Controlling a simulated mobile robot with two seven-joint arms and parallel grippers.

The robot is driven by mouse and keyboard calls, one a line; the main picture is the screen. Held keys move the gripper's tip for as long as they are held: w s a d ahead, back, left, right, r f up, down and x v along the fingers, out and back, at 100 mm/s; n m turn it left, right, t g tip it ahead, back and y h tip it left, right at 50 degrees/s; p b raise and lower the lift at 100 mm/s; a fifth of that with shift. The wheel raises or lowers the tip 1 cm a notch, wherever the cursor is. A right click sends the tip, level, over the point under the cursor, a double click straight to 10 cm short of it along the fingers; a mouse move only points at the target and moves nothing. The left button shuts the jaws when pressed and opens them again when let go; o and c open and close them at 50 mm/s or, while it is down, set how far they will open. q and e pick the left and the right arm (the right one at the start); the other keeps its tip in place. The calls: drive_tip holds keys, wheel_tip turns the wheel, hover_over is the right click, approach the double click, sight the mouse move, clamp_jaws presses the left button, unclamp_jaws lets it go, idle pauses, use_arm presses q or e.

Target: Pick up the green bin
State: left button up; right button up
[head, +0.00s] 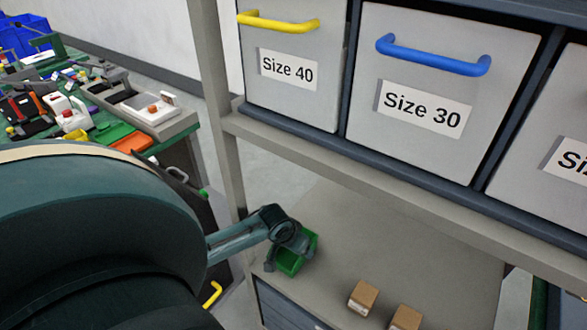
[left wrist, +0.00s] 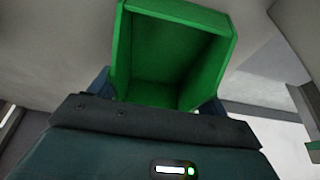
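The green bin (head: 291,262) is a small open-topped box at the left end of the lower shelf in the head view. My left gripper (head: 288,250) is at the bin, with a finger on either side of it. In the left wrist view the bin (left wrist: 175,55) is right in front of the palm and looks empty inside. The blue fingers (left wrist: 157,98) flank its sides, mostly hidden behind the palm edge. I cannot tell whether they press on it or whether the bin is lifted. My right gripper is not in view.
Two brown boxes (head: 363,297) (head: 405,318) stand on the lower shelf (head: 335,225), right of the bin. Large grey drawers (head: 425,85) fill the shelf above. A rack post (head: 212,90) stands left of the bin. A cluttered green workbench (head: 105,125) is farther left.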

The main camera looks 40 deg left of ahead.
use_arm(q)
drive_tip(key=c, duration=0.4)
drive_tip(key=shift+r, duration=0.1)
drive_tip(key=shift+c, duration=0.2)
